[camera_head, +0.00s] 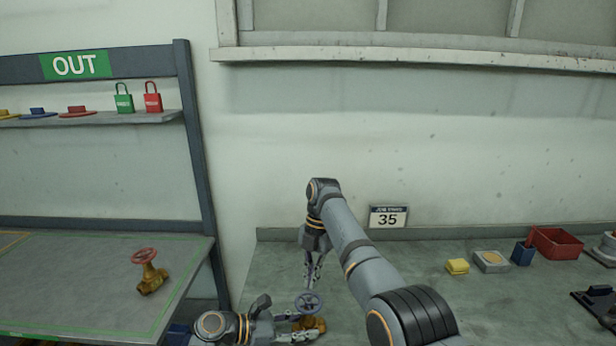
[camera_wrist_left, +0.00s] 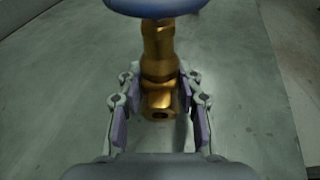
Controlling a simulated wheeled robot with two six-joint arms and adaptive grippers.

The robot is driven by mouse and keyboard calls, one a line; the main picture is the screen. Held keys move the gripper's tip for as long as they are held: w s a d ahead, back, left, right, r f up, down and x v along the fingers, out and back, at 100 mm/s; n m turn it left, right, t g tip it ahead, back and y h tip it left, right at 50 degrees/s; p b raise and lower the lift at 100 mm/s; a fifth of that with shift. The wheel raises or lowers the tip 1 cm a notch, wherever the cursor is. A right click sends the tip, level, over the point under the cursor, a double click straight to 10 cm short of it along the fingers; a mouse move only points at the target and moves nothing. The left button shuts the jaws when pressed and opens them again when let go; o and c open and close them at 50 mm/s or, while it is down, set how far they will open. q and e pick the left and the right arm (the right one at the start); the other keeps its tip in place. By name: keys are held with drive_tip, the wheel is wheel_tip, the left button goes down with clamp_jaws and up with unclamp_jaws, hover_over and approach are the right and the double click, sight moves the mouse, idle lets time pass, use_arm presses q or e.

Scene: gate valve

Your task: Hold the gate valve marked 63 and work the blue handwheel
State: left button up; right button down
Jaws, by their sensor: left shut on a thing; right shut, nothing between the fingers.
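A brass gate valve (camera_head: 316,324) with a blue-grey handwheel (camera_head: 309,303) stands at the near edge of the workbench. My left gripper (camera_head: 298,328) is shut on its body. In the left wrist view the brass body (camera_wrist_left: 159,60) is upright between the fingers of my left gripper (camera_wrist_left: 160,118), with the blue handwheel (camera_wrist_left: 157,5) at the top edge, partly cut off. My right gripper (camera_head: 313,284) points down, shut and empty, just above the handwheel; I cannot tell whether it touches. No number is readable on the valve.
A card reading 35 (camera_head: 389,217) stands at the bench's back. A yellow block (camera_head: 457,267), blue holder (camera_head: 522,254) and red bin (camera_head: 556,242) are at right. A red-wheeled valve (camera_head: 149,271) lies on the left table (camera_head: 75,275), below the OUT sign (camera_head: 75,65).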

drive_tip(key=s+v, duration=0.1)
drive_tip(key=v, duration=0.5)
drive_tip(key=shift+a, duration=0.35)
drive_tip(key=shift+s+r, duration=0.1)
drive_tip(key=shift+r, duration=0.05)
drive_tip(key=w+x, duration=0.1)
drive_tip(key=x, duration=0.5)
drive_tip(key=shift+d, duration=0.3)
drive_tip(key=shift+w, duration=0.1)
drive_tip(key=shift+s+a+v, duration=0.1)
drive_tip(key=shift+s+v, duration=0.1)
drive_tip(key=shift+v, duration=0.75)
drive_tip(key=shift+s+a+v, duration=0.15)
drive_tip(key=shift+s+v, duration=0.05)
drive_tip(key=shift+v, duration=0.75)
drive_tip(key=shift+s+a+v, duration=0.1)
drive_tip(key=shift+s+v, duration=0.1)
drive_tip(key=shift+v, duration=0.7)
drive_tip(key=shift+r, duration=0.2)
drive_tip(key=w+x, duration=0.1)
drive_tip(key=x, duration=0.5)
drive_tip(key=shift+d+f, duration=0.15)
drive_tip(key=shift+d, duration=0.2)
drive_tip(key=shift+w, duration=0.15)
